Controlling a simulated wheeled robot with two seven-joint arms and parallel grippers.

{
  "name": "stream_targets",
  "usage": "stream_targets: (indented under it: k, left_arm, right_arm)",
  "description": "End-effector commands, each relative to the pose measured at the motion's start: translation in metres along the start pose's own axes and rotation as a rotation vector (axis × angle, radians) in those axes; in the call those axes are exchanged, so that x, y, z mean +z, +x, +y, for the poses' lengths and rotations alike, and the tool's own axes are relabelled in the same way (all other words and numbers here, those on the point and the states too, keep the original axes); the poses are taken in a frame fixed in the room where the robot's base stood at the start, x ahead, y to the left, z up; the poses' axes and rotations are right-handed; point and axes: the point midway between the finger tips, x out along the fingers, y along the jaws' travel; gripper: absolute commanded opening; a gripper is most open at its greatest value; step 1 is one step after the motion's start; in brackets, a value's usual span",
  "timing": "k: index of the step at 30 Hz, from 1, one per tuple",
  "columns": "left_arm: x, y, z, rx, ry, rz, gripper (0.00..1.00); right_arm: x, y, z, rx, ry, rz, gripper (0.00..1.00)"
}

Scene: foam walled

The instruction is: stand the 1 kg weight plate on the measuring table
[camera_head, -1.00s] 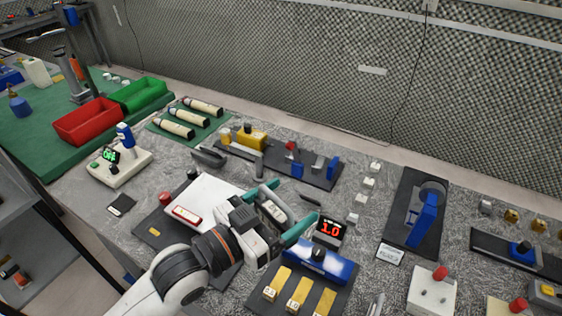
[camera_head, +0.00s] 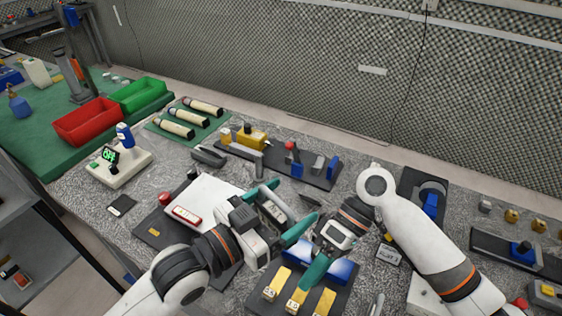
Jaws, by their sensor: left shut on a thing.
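Several yellow pieces with pale number blocks lie in a dark tray (camera_head: 262,302) at the bottom centre; the middle one (camera_head: 292,306) appeared marked 1.0 earlier, and its label is now hard to read. A white flat slab (camera_head: 212,192) on a dark mat lies left of centre; I cannot tell for sure whether it is the measuring table. My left gripper (camera_head: 280,212), with teal fingers, is shut on a small pale object (camera_head: 271,212) at the slab's right side. My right gripper (camera_head: 314,270) reaches down over the middle yellow piece; its finger gap is hidden.
A blue block (camera_head: 343,271) stands behind the tray, partly covered by my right arm. A dark fixture board (camera_head: 315,178) is behind. Red (camera_head: 88,122) and green (camera_head: 138,95) bins stand at the back left.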

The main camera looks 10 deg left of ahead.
Motion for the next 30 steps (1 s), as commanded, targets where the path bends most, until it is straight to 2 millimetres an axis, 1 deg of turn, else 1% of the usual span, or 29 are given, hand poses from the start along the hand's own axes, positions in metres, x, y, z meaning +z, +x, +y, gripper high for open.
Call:
stream_targets:
  k: [1,2,3,4,6,8,9,10,13,15,19,21,24,27,30]
  left_arm:
    - [0.003,0.0,0.0,-0.001,0.002,-0.009,0.23]
    - [0.003,0.0,0.0,-0.001,0.002,-0.009,0.23]
    - [0.003,0.0,0.0,-0.001,0.002,-0.009,0.23]
    - [0.003,0.0,0.0,-0.001,0.002,-0.009,0.23]
    - [0.003,0.0,0.0,-0.001,0.002,-0.009,0.23]
    - [0.003,0.0,0.0,-0.001,0.002,-0.008,0.23]
    - [0.003,0.0,0.0,-0.001,0.002,-0.009,0.23]
    - [0.003,0.0,0.0,-0.001,0.002,-0.009,0.23]
    - [0.003,0.0,0.0,-0.001,0.002,-0.008,0.23]
    - [0.003,0.0,0.0,-0.001,0.002,-0.008,0.23]
    - [0.003,0.0,0.0,-0.001,0.002,-0.008,0.23]
    - [0.003,0.0,0.0,-0.001,0.002,-0.008,0.23]
    - [0.003,0.0,0.0,-0.001,0.002,-0.009,0.23]
    - [0.003,0.0,0.0,-0.001,0.002,-0.009,0.23]
    - [0.003,0.0,0.0,-0.001,0.002,-0.009,0.23]
  right_arm:
    - [0.006,-0.035,0.002,-0.046,-0.007,-0.057,0.36]
    - [0.01,-0.052,0.005,-0.068,-0.012,-0.086,0.36]
    - [0.014,-0.075,0.011,-0.097,-0.02,-0.125,0.36]
    - [0.017,-0.092,0.016,-0.12,-0.026,-0.153,0.36]
    - [0.025,-0.127,0.033,-0.174,-0.042,-0.206,0.36]
    - [0.032,-0.149,0.05,-0.221,-0.053,-0.234,0.36]
    - [0.037,-0.16,0.062,-0.253,-0.058,-0.244,0.36]
    - [0.041,-0.166,0.072,-0.279,-0.061,-0.245,0.36]
    - [0.055,-0.173,0.105,-0.38,-0.059,-0.227,0.36]
    - [0.064,-0.168,0.126,-0.463,-0.046,-0.198,0.36]
    - [0.077,-0.154,0.155,-0.632,-0.011,-0.15,0.36]
    - [0.081,-0.147,0.166,-0.715,0.007,-0.137,0.36]
    - [0.084,-0.14,0.176,-0.807,0.03,-0.13,0.36]
    - [0.086,-0.137,0.181,-0.864,0.045,-0.129,0.36]
    - [0.086,-0.134,0.181,-0.888,0.054,-0.129,0.36]
